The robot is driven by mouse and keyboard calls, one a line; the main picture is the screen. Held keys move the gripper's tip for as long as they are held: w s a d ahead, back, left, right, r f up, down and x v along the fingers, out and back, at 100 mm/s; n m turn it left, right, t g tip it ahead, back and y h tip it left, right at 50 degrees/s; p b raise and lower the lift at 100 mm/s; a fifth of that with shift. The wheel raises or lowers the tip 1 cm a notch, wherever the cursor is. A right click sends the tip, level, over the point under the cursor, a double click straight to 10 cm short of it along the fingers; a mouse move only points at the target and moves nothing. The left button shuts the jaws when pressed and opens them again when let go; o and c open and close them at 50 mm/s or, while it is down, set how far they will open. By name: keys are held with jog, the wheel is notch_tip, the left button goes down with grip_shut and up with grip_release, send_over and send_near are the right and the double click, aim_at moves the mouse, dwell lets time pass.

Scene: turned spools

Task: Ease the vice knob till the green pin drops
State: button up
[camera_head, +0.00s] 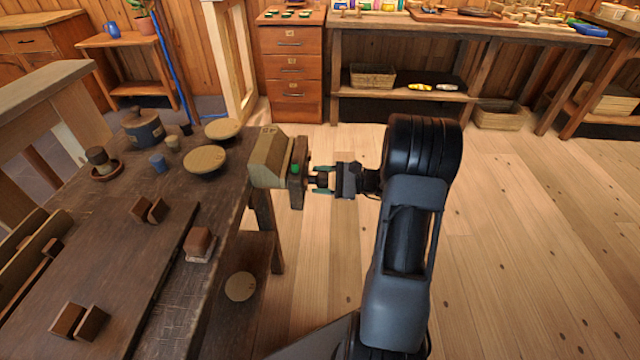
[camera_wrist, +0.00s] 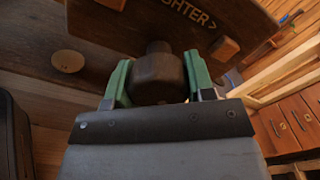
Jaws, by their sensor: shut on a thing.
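The wooden vice (camera_head: 268,158) is fixed at the right end of the dark workbench. The green pin (camera_head: 295,169) shows as a small green spot on the vice's front jaw; I cannot tell how far it stands out. The dark round vice knob (camera_wrist: 157,80) sits on the jaw's face. My gripper (camera_head: 319,180) reaches the knob from the right. In the wrist view its green fingers stand on both sides of the knob, shut on it. The jaw face (camera_wrist: 130,22) there carries lettering ending in "GHTER >". I cannot make out the green pin in the wrist view.
The workbench (camera_head: 110,262) holds round wooden lids, small cups, a blue-banded pot (camera_head: 143,129) and several brown blocks. A round disc (camera_head: 240,286) lies on its lower shelf. A drawer cabinet (camera_head: 291,75) stands behind. The floor right of my arm is clear.

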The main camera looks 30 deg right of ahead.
jog(key=n+b, duration=0.3)
jog(key=n, duration=0.1)
jog(key=shift+w+f+n, duration=0.1)
jog(key=shift+n, duration=0.3)
jog(key=n+b, duration=0.3)
jog(key=shift+n, duration=0.3)
jog(key=n+b, duration=0.2)
jog(key=shift+n+b, duration=0.4)
jog(key=n, duration=0.1)
jog(key=n+b, duration=0.1)
jog(key=n, duration=0.1)
jog(key=shift+r+n+b, duration=0.3)
jog(key=shift+r, duration=0.05)
jog(key=n, duration=0.3)
jog(key=shift+r+n, duration=0.1)
jog(key=shift+n, duration=0.2)
jog(key=n, duration=0.3)
jog(key=shift+a+n, duration=0.1)
jog(key=shift+n, duration=0.2)
jog(key=n, duration=0.3)
jog(key=shift+n, duration=0.3)
jog(key=shift+s+n, duration=0.2)
jog(key=shift+n, duration=1.6)
